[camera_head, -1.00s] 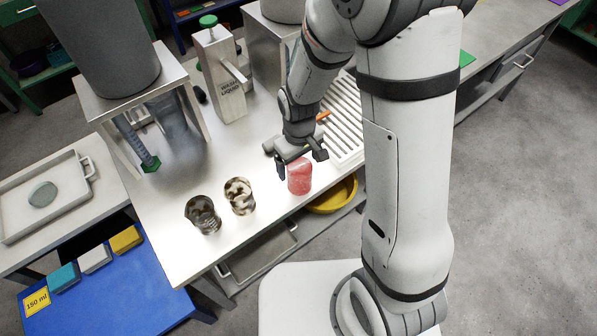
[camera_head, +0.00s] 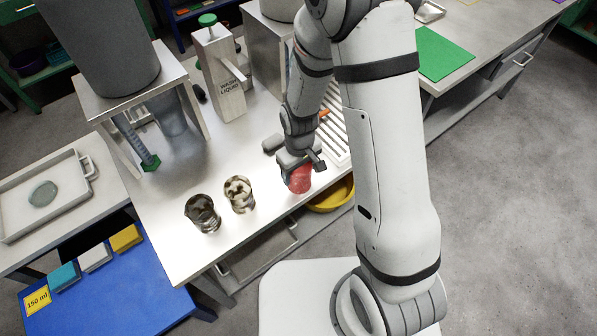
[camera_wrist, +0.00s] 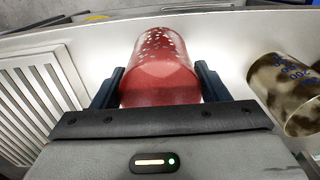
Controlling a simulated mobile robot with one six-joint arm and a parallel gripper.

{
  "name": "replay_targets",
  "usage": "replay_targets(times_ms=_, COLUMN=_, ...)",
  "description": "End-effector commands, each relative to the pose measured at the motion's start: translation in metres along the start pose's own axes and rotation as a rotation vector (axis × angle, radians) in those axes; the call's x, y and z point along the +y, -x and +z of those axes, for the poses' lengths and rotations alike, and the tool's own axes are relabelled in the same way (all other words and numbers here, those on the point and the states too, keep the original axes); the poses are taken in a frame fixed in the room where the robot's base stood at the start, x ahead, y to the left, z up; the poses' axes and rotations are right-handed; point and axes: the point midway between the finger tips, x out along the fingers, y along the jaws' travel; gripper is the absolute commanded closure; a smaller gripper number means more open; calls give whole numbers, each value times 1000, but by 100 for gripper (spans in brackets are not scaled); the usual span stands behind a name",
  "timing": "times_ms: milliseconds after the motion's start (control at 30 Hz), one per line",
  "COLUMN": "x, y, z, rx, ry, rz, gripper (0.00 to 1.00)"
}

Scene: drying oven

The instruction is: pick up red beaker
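The red beaker (camera_head: 301,180) stands on the steel table near its front edge. It also shows in the wrist view (camera_wrist: 160,72), where it looks red with pale speckles. My gripper (camera_head: 302,174) is low at the beaker. In the wrist view my gripper (camera_wrist: 159,80) has one dark finger on each side of the beaker. The fingers are spread, with slim gaps beside the beaker near their tips. Contact farther back is hard to tell. The gripper hides part of the beaker in the head view.
Two mottled beakers (camera_head: 239,194) (camera_head: 203,214) stand to the left; one shows close at the right in the wrist view (camera_wrist: 287,95). A wash liquid bottle (camera_head: 220,75) stands behind. A slatted rack (camera_head: 335,125) is on the right. A yellow bowl (camera_head: 333,197) sits below the table edge.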

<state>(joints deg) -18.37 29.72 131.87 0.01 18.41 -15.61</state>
Motion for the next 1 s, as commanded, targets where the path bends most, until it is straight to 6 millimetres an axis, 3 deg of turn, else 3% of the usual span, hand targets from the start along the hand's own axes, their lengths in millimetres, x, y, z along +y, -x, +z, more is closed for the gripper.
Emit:
replay_targets(times_ms=367, x=0, y=0, z=0, rx=0, ry=1, rz=0, gripper=63)
replay_targets(times_ms=633, x=0, y=5, z=-1, rx=2, ry=1, rz=1, gripper=64)
replay_targets(times_ms=1000, x=0, y=69, z=-1, rx=6, ry=2, rz=2, gripper=64)
